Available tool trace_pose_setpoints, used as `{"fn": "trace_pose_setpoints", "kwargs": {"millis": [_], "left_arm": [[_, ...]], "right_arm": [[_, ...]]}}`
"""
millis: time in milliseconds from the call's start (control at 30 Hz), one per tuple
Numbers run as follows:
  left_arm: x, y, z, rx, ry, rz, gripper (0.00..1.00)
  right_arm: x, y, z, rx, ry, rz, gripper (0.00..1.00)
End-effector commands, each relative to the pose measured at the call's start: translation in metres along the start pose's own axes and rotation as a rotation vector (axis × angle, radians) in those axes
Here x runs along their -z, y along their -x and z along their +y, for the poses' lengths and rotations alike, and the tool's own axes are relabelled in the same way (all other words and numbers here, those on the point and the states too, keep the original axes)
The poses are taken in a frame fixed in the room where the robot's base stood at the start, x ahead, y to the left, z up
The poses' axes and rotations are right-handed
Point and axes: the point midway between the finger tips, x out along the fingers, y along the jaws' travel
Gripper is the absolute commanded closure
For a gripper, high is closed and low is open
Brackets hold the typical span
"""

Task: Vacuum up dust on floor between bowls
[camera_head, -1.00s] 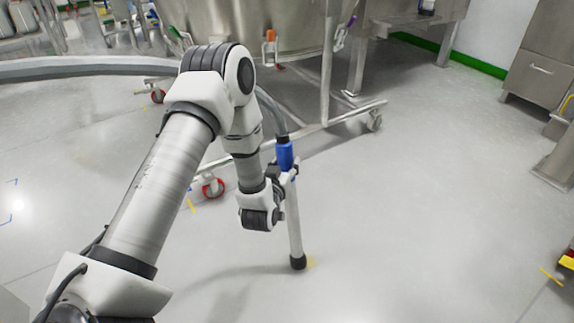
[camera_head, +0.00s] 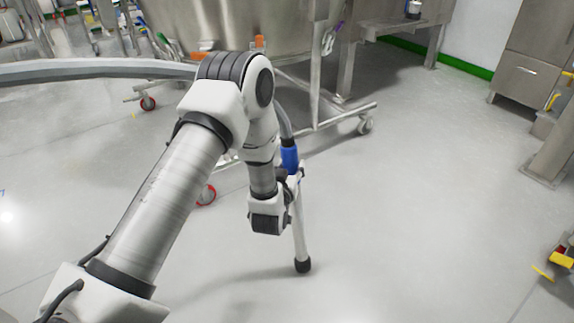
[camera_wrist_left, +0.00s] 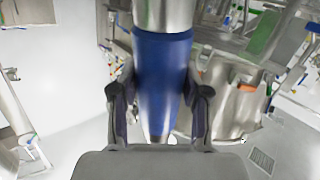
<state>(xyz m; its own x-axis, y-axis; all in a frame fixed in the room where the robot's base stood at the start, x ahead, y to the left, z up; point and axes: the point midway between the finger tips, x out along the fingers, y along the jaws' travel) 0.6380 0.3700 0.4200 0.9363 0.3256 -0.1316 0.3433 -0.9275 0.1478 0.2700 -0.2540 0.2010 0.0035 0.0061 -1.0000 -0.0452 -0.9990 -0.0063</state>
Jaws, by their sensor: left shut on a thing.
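My left gripper (camera_head: 290,176) is shut on the vacuum wand, a pale tube (camera_head: 299,228) with a blue cuff (camera_head: 290,158) and a black nozzle (camera_head: 302,266). The wand stands nearly upright, its nozzle at the floor; exact contact cannot be told. In the left wrist view the blue cuff (camera_wrist_left: 162,80) sits between the two fingers. A grey hose (camera_head: 90,69) runs from the left behind my arm to the cuff. A large steel bowl (camera_head: 215,22) on a wheeled frame stands behind. No dust is clearly visible at the nozzle. My right gripper is out of view.
The bowl's frame has casters, one at the right (camera_head: 365,126) and a red one (camera_head: 206,195) beside my arm. A steel cabinet (camera_head: 525,75) stands at the far right. A yellow item (camera_head: 565,255) lies at the right edge. The floor (camera_head: 420,210) right of the wand is clear.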

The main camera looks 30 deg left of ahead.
Motion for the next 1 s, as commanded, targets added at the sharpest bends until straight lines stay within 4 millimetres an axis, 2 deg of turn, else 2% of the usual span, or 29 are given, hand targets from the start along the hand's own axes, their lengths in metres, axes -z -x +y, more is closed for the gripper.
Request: {"fn": "trace_pose_setpoints", "kwargs": {"millis": [800,1000], "left_arm": [[-0.013,0.051,0.056,-0.002,-0.001,0.002,0.89],[-0.016,0.056,0.061,0.0,0.0,0.002,0.89]], "right_arm": [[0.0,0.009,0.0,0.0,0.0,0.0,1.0],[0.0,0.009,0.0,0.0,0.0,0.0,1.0]]}}
